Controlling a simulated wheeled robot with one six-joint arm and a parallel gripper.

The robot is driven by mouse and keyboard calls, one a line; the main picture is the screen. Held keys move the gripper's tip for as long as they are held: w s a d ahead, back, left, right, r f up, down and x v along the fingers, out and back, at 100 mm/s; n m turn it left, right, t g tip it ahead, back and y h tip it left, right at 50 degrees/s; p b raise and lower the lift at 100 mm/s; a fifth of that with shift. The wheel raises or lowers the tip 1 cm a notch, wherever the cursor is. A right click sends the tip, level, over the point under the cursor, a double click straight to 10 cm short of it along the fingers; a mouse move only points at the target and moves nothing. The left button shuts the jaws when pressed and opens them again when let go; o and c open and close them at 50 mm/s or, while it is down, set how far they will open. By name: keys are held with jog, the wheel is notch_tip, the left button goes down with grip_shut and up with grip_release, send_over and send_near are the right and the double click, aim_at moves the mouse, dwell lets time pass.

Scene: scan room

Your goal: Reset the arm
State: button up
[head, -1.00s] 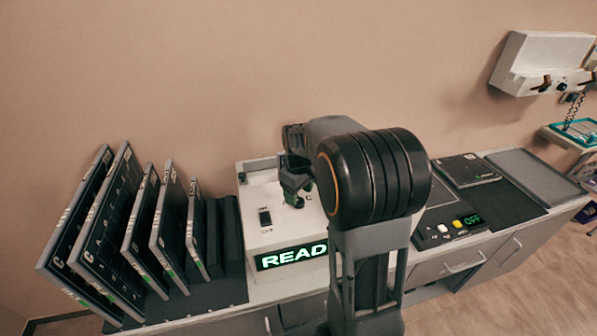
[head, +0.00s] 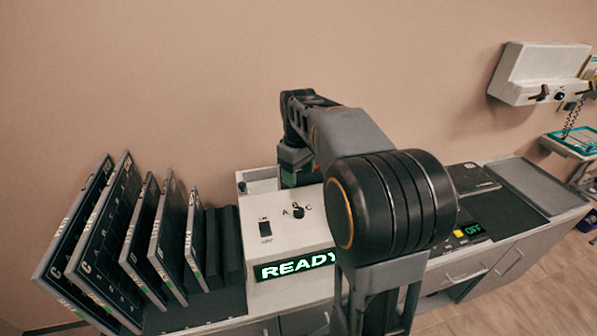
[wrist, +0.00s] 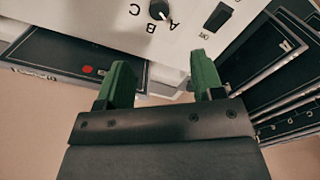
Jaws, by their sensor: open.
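My gripper (head: 297,170) is at the back edge of the white reader box (head: 290,240), above its top, and partly hidden by my arm in the head view. In the wrist view its two green fingers (wrist: 162,80) stand apart with nothing between them. The box's black knob (head: 298,211), marked A, B, C, is clear of the fingers; it also shows in the wrist view (wrist: 158,12). A black rocker switch (head: 265,228) sits beside it. The green display (head: 296,266) reads READY, its right end close to my arm.
Several dark cassettes (head: 100,235) lean in a rack at left. A dark panel with a red dot (wrist: 65,58) lies beside the box in the wrist view. Right of my arm are a panel reading OFF (head: 472,230) and a grey tray (head: 530,185). A white unit (head: 540,75) hangs on the wall.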

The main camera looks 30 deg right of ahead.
dwell(0.3)
jog(key=s+a+f+m+t, duration=0.2)
jog(key=s+a, duration=0.2)
jog(key=s, duration=0.3)
jog(key=s+a+f+m+t, duration=0.1)
jog(key=s+a+f+m, duration=0.1)
jog(key=s, duration=0.6)
jog(key=a+f, duration=0.1)
jog(key=a, duration=0.1)
jog(key=shift+a+m+t, duration=0.3)
jog(key=shift+t, duration=0.1)
jog(key=shift+a+r, duration=0.2)
jog(key=shift+r, duration=0.15)
jog(key=shift+c, duration=0.2)
